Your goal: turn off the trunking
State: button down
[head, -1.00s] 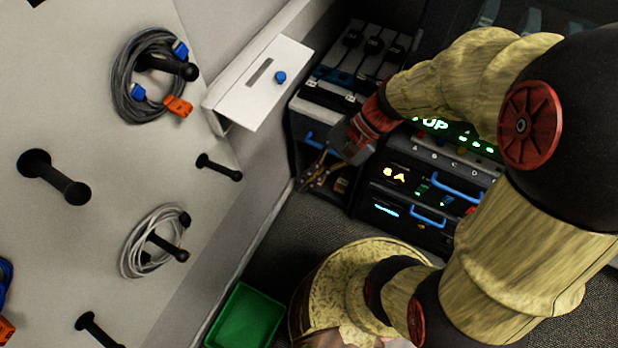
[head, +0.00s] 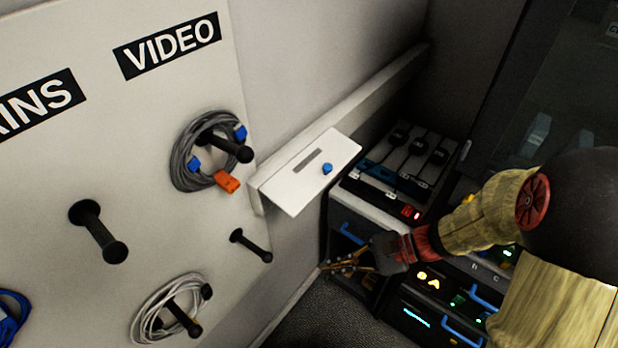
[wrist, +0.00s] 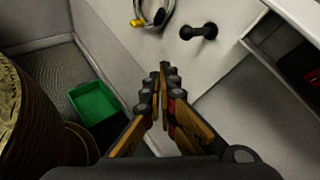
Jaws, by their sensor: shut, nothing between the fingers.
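The trunking (head: 385,75) is a pale rail along the wall. A white flap (head: 292,188) stands out from it, with a grey slot and a blue knob (head: 327,168) on its face. My gripper (head: 325,267) is below the flap and apart from it, beside the equipment rack. Its fingers are shut and empty. In the wrist view my gripper (wrist: 163,70) points towards the wall and board.
The board (head: 60,150) at left carries black pegs, a grey cable coil (head: 178,155) with blue and orange plugs, and a white coil (head: 150,310). The rack (head: 435,290) with blue handles stands close right of my gripper. A green bin (wrist: 92,103) lies on the floor.

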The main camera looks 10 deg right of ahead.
jog(key=w+d+r+m+t, duration=0.3)
jog(key=w+m+t, duration=0.3)
jog(key=w, duration=0.1)
jog(key=w+d+r+m+t+y, duration=0.1)
jog(key=w+d+r+m+t, duration=0.2)
jog(key=w+m+t, duration=0.3)
jog(key=shift+w+d+r+m, duration=0.15)
jog(key=shift+w+d+m, duration=0.2)
jog(key=shift+w, duration=0.6)
jog(key=b+x, duration=0.3)
jog(key=x, duration=1.1)
jog(key=shift+r+b, duration=0.2)
jog(key=shift+b, duration=0.1)
jog(key=shift+a, duration=0.1)
